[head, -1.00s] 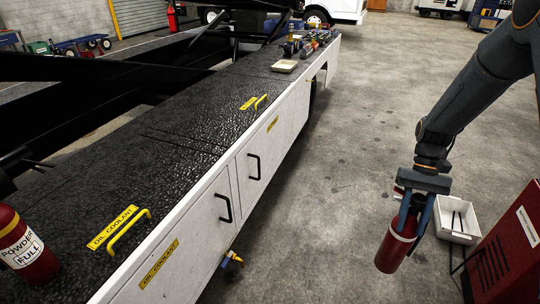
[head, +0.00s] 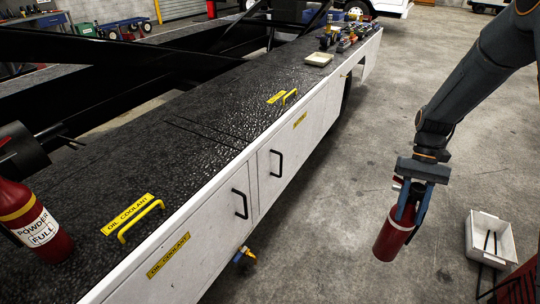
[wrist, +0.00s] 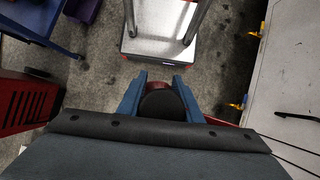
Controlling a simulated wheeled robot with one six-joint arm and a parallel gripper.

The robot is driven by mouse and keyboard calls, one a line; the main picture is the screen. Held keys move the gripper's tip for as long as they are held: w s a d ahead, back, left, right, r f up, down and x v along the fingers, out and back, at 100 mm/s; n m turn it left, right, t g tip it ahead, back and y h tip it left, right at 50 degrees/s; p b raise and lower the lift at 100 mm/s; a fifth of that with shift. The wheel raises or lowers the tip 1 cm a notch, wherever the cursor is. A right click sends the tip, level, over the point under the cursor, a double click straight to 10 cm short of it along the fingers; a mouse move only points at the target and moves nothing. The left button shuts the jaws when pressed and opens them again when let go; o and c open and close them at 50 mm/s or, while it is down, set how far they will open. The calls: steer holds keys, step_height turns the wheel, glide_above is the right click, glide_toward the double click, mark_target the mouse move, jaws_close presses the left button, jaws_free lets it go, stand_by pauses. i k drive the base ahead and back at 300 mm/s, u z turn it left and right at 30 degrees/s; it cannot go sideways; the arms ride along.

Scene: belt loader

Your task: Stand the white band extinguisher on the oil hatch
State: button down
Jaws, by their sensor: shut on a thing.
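My gripper (head: 412,208) is shut on a red extinguisher with a white band (head: 393,236). It hangs slightly tilted over the floor, to the right of the loader and apart from it. In the wrist view my gripper (wrist: 160,92) has its blue fingers on both sides of the extinguisher's dark top (wrist: 162,104); its lower part is mostly hidden. The oil hatch, with a yellow OIL COOLANT label (head: 126,213) and yellow handle (head: 141,222), is on the loader's black deck at the near left. The deck beside the label is bare.
A yellow-banded POWDER FULL extinguisher (head: 35,222) stands left of the hatch. A farther yellow label (head: 277,97) and handle lie along the deck, before a pale tray (head: 319,59) and several small items. A white bin (head: 491,238) is at right. The floor between loader and gripper is clear.

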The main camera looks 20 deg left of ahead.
mark_target(171, 158)
steer(key=u, duration=1.15)
